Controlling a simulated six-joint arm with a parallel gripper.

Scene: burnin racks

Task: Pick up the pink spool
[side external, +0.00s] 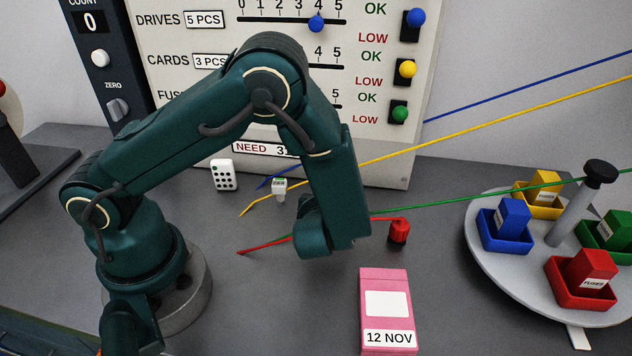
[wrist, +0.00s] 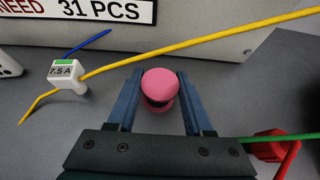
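The pink spool (wrist: 160,86) shows in the wrist view, with a round pink top and a dark band below it. My gripper (wrist: 160,75) has one blue finger on each side of it, and the spool's edges lie at or very near the fingers' inner faces. I cannot tell whether the fingers touch or press it. In the side view the spool and my fingers are hidden behind my arm's end.
A turntable (side external: 478,250) with coloured bins is right. Yellow (wrist: 225,43), blue and green wires cross close by. A white tag (wrist: 65,75) sits left; the panel (wrist: 200,40) stands behind.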

